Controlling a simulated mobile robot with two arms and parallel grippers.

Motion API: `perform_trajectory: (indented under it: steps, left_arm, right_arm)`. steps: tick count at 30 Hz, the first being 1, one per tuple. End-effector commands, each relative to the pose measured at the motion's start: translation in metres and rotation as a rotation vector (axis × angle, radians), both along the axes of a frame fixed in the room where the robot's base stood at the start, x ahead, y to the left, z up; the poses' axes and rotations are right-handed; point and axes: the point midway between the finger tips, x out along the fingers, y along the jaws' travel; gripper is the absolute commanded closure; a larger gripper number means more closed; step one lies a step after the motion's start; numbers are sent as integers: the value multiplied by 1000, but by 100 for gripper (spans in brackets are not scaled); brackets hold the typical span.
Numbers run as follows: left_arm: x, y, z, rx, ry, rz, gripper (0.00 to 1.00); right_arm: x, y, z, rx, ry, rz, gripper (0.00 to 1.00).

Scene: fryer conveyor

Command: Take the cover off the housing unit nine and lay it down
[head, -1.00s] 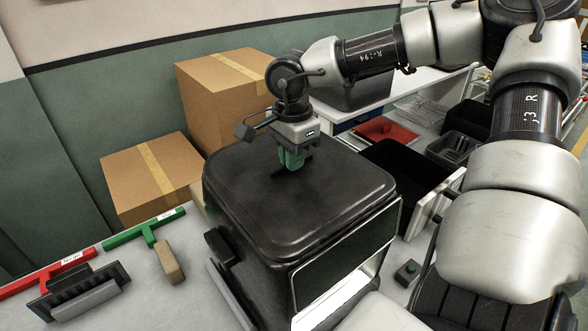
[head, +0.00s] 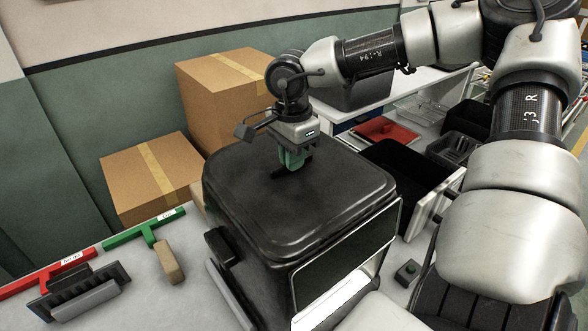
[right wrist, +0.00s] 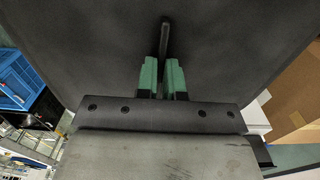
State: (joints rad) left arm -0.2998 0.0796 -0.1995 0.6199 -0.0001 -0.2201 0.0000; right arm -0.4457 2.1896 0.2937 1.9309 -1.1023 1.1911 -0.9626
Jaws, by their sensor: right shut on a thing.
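The black cover (head: 310,205) sits on top of the black housing unit (head: 268,280), which stands on the grey table. My right gripper (head: 291,165) reaches down onto the cover from above, its green fingers at the cover's handle (head: 277,172). In the right wrist view the two green fingers of the right gripper (right wrist: 164,70) are shut on the thin dark handle (right wrist: 165,38), with the cover's dark surface (right wrist: 90,40) filling the view behind. The cover appears seated on the housing. My left gripper is not in view.
Two cardboard boxes (head: 150,178) (head: 215,100) stand behind the unit. Black bins (head: 398,170) and a red tray (head: 385,129) are at the right.

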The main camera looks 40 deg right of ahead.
Motion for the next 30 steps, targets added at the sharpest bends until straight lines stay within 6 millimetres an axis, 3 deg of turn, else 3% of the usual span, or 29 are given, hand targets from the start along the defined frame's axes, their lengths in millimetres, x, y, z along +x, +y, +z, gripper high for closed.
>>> perform_trajectory:
  steps: [7,30]
  left_arm:
    - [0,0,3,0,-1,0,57]
    - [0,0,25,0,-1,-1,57]
  right_arm:
    - [0,0,6,-4,0,0,100]
    - [0,0,53,-3,-2,1,100]
